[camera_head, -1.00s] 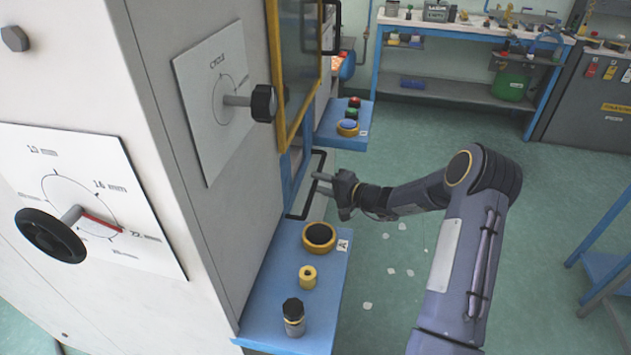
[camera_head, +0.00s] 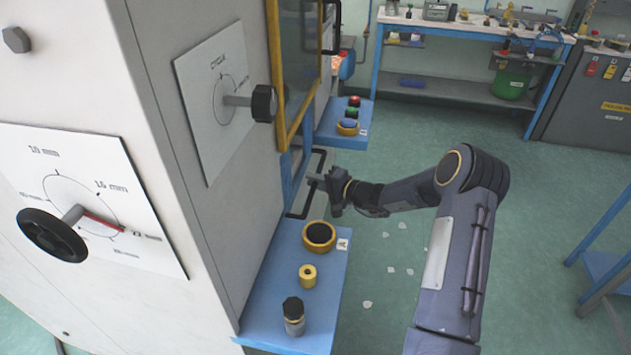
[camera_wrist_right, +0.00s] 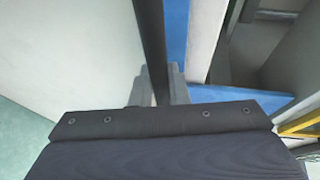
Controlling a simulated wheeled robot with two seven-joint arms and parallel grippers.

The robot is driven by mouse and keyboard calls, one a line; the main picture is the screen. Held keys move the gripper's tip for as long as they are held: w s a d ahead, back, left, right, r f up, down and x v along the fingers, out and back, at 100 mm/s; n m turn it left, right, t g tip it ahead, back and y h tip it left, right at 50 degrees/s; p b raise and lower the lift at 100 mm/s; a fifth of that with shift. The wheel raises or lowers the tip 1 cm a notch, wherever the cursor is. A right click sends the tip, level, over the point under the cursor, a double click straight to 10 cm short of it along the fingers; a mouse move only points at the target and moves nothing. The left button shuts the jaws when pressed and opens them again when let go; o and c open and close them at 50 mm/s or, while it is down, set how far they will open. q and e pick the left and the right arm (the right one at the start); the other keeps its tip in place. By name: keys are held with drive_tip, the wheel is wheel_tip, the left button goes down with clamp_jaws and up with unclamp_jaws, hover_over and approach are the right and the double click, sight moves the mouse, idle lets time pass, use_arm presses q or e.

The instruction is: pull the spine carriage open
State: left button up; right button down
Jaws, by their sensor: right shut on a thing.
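A black bar handle (camera_head: 301,208) stands out from the machine's side, beside a blue panel, in the head view. I cannot tell from these frames how far the spine carriage itself stands open. My right gripper (camera_head: 318,182) reaches in from the right and is shut on the handle. In the right wrist view the black handle bar (camera_wrist_right: 151,45) runs down between the two grey fingers (camera_wrist_right: 157,84). The fingertips hide part of the bar in the head view. My left gripper is not in view.
A blue shelf (camera_head: 262,311) below the handle holds a yellow-ringed black button (camera_head: 319,236), a yellow spool (camera_head: 308,276) and a dark-capped jar (camera_head: 293,318). Another blue shelf (camera_head: 345,141) with buttons lies beyond. The green floor (camera_head: 450,130) right of the machine is mostly clear.

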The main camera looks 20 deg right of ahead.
drive_tip(key=s+d+b, duration=0.5)
drive_tip(key=s+d, duration=0.4)
drive_tip(key=d, duration=0.2)
drive_tip(key=s+d+b, duration=0.4)
drive_tip(key=s+d, duration=0.4)
drive_tip(key=d, duration=0.4)
drive_tip(key=shift+s+d+b, duration=0.15)
drive_tip(key=shift+s+b, duration=0.2)
drive_tip(key=shift+b, duration=0.05)
drive_tip(key=shift+f, duration=0.1)
drive_tip(key=c, duration=1.4)
unclamp_jaws()
drive_tip(key=v, duration=0.7)
drive_tip(key=shift+s+d, duration=0.15)
drive_tip(key=shift+s, duration=0.15)
